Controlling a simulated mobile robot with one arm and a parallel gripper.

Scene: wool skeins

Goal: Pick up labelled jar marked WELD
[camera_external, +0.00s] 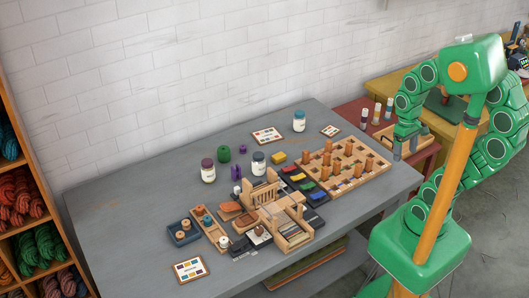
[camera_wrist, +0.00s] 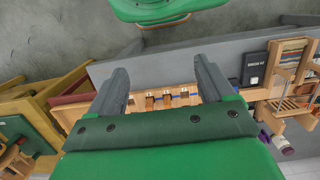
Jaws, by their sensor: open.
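Three labelled jars stand upright on the grey table (camera_external: 120,210): one with a purple-brown lid (camera_external: 208,172), one with a dark lid (camera_external: 258,164) and one with a teal lid (camera_external: 299,122). The labels are too small to read, so I cannot tell which is marked WELD. My gripper (camera_external: 405,148) is open and empty, beyond the table's right end and well apart from the jars. In the wrist view my gripper (camera_wrist: 160,74) points down with its two fingers spread and nothing between them.
A wooden peg board (camera_external: 345,168) fills the table's right part, with a small loom (camera_external: 272,205) and trays in front of the jars. Small purple and green items (camera_external: 224,154) stand among the jars. A red side table (camera_external: 365,120) holds small bottles. The table's left part is clear.

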